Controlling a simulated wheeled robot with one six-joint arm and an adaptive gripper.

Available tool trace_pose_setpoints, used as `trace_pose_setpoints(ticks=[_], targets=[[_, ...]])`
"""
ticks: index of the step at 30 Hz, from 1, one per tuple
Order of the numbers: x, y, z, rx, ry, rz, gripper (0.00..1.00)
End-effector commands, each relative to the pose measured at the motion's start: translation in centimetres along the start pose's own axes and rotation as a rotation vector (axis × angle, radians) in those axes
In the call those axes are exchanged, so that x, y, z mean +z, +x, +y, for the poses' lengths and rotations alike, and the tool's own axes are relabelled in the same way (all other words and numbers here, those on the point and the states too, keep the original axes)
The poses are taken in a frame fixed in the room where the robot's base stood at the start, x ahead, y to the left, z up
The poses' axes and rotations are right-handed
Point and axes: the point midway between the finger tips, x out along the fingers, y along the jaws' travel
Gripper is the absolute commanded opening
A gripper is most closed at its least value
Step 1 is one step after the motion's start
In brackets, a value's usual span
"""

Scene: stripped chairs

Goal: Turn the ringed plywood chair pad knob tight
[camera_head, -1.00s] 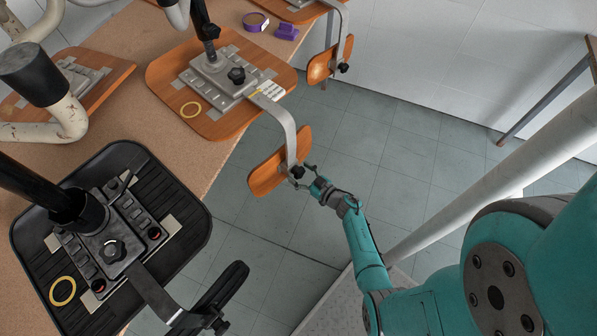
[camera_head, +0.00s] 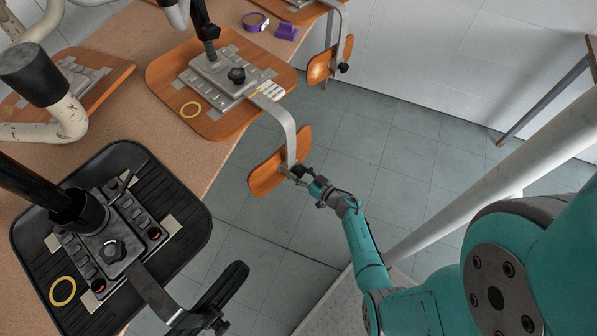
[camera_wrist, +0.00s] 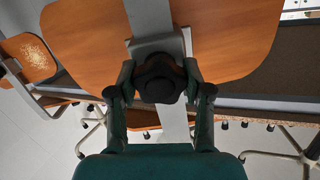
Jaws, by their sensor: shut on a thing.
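The black pad knob (camera_wrist: 160,78) sits on the bar behind the pad, between my fingers in the wrist view. My gripper (camera_head: 299,173) is shut on the knob, one finger on each side.
A black chair (camera_head: 140,165) with a yellow ring (camera_head: 62,291) lies at the near left. Another plywood pad (camera_head: 320,66) juts out at the back. Purple tape items (camera_head: 286,32) lie on the table (camera_head: 225,20). A white post (camera_head: 490,185) stands right of my arm.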

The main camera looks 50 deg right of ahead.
Motion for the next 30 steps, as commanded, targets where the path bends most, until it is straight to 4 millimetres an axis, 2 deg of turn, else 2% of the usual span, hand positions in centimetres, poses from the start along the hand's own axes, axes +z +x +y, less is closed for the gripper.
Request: trace_pose_setpoints(ticks=[12, 17, 26, 30], targets=[[-0.05, 0.03, -0.02, -0.001, 0.447, 0.000, 0.00], [-0.05, 0.03, -0.02, -0.001, 0.517, 0.001, 0.00], [-0.06, 0.04, -0.02, -0.001, 0.528, 0.001, 0.00], [-0.07, 0.04, -0.02, -0.001, 0.637, 0.001, 0.00]])
